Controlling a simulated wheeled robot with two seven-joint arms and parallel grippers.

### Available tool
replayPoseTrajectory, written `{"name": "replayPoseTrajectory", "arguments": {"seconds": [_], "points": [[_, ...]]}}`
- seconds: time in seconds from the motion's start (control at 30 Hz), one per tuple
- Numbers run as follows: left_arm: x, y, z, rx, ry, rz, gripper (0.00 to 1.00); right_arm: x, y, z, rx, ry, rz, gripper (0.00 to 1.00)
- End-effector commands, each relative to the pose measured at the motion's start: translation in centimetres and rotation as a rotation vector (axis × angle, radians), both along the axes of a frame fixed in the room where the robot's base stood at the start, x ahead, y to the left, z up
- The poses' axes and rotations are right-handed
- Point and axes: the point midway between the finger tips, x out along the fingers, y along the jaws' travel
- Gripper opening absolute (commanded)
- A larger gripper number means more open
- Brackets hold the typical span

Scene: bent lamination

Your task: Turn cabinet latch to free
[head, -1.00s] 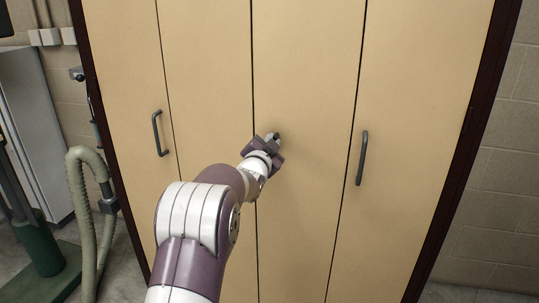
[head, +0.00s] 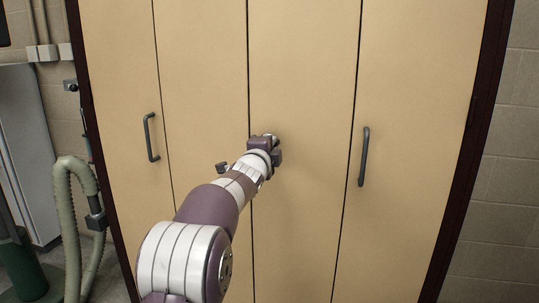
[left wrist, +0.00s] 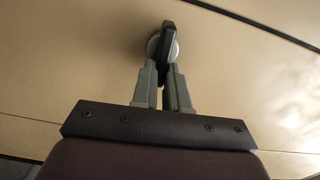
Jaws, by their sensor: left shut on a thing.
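The cabinet latch (left wrist: 167,40) shows in the left wrist view as a dark lever on a round silver base, mounted on the tan cabinet door. My left gripper (left wrist: 163,68) is shut on the latch, its two grey fingers close together at the lever's near end. In the head view my left gripper (head: 265,148) is against the cabinet (head: 305,75), just right of the middle seam, and hides most of the latch. The lever's exact angle to the door is hard to tell. My right gripper is in neither view.
The cabinet's doors look closed. Dark bar handles stand out at left (head: 151,137) and right (head: 363,157). A thick green hose (head: 65,220) and a grey panel (head: 27,150) are left of the cabinet. The brick wall (head: 495,190) is at right.

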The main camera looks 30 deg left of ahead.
Motion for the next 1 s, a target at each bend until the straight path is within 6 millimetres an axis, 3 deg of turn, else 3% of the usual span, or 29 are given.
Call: {"name": "replayPoseTrajectory", "arguments": {"seconds": [0.2, 0.73, 0.77, 0.8, 0.83, 1.0], "points": [[0.01, -0.01, -0.28, 0.060, 0.015, 0.000, 0.00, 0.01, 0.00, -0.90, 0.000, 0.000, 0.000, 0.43], [0.02, -0.01, -0.21, 0.080, 0.021, 0.000, 0.00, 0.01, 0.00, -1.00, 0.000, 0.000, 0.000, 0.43], [0.02, -0.01, -0.21, 0.080, 0.021, 0.000, 0.20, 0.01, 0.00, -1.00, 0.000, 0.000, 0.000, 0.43], [0.02, -0.01, -0.20, 0.079, 0.021, 0.000, 0.33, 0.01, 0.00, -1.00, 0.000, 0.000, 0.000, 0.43], [0.02, -0.01, -0.20, 0.079, 0.021, 0.000, 0.39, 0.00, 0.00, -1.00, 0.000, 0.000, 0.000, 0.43], [0.01, -0.01, -0.17, 0.079, 0.020, 0.000, 0.39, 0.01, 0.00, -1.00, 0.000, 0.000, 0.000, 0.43]]}}
